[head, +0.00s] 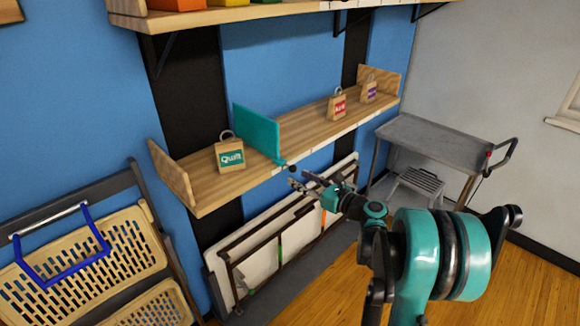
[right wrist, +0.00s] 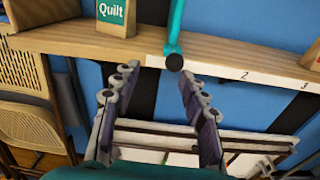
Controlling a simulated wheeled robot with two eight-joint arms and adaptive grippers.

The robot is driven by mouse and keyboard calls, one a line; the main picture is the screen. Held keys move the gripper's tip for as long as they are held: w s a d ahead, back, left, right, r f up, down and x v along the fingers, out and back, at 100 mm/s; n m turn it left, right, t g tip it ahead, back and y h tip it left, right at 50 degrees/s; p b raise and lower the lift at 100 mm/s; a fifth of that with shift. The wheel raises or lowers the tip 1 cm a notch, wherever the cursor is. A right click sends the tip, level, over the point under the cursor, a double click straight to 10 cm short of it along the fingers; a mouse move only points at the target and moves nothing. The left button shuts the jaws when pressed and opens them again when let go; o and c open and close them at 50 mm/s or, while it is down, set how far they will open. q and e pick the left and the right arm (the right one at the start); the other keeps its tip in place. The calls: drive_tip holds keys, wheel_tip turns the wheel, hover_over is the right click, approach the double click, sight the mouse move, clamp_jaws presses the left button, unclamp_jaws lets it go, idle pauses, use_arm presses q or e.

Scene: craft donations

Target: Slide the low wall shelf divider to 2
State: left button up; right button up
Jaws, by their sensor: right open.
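The low wall shelf (head: 300,125) is a wooden board on the blue wall. Its teal divider (head: 257,133) stands upright across it, with a dark round knob (head: 292,168) at the front edge. In the right wrist view the knob (right wrist: 174,62) sits on the white scale strip (right wrist: 222,71), left of the marks 2 and 3. My right gripper (head: 298,178) is open and empty just in front of and below the shelf edge, close to the knob. In the right wrist view its fingers (right wrist: 158,75) are spread, with the knob just beyond their tips. My left gripper is out of view.
A Quilt bag (head: 230,154) stands left of the divider; a red-labelled bag (head: 337,104) and a purple-labelled bag (head: 369,91) stand farther right. Folded tables (head: 285,232) lean below the shelf. A grey cart (head: 440,138) is at right. The board between divider and red-labelled bag is clear.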

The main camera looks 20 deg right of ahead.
sight(290, 167)
drive_tip(key=shift+w+d+m, duration=0.15)
drive_tip(key=shift+d+m, duration=0.45)
drive_tip(key=shift+d, duration=0.25)
drive_tip(key=shift+t, duration=0.3)
drive_tip(key=b+x, duration=0.1)
drive_tip(key=x, duration=0.6)
drive_tip(key=shift+w, duration=0.4)
drive_tip(key=shift+r, duration=0.1)
